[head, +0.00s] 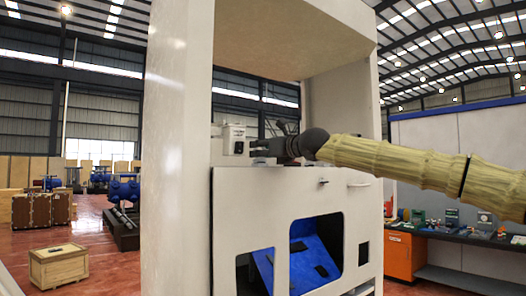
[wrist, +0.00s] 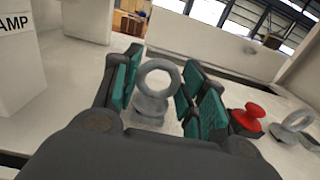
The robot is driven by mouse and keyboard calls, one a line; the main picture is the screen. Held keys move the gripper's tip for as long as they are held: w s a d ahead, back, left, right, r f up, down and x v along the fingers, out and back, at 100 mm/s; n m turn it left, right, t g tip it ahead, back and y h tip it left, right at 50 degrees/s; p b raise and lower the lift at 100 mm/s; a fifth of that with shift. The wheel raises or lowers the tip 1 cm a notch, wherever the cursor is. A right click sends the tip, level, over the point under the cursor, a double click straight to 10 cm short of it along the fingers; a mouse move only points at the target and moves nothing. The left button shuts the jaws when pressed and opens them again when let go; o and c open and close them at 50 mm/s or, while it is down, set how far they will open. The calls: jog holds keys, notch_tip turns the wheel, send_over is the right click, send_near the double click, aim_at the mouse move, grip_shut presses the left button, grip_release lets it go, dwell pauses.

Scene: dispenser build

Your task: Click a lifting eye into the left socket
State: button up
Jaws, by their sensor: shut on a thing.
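My gripper (wrist: 165,92) has teal-padded fingers on both sides of a grey lifting eye (wrist: 152,103). It is shut on this eye, whose ring stands up between the pads over a light grey worktop (wrist: 75,95). Whether the eye's foot touches the worktop or sits in a socket is hidden. A second lifting eye (wrist: 296,122) stands to the right. In the head view my gripper (head: 264,150) is small and dark, just above the cabinet's top (head: 290,172); the eye cannot be made out there. I cannot make out the left socket.
A red mushroom button (wrist: 247,118) stands close to the right finger. A white box (wrist: 18,50) with lettering ending in "AMP" is at the left; it also shows in the head view (head: 234,140). White frame posts (head: 178,150) flank the opening.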

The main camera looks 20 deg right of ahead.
jog(key=shift+f, duration=0.2)
dwell(0.3)
dwell(0.3)
jog(key=o, duration=1.2)
jog(key=o, duration=0.5)
jog(key=shift+s, duration=0.15)
jog(key=shift+b+v, duration=0.6)
jog(key=shift+v, duration=1.6)
jog(key=shift+s+d, duration=0.15)
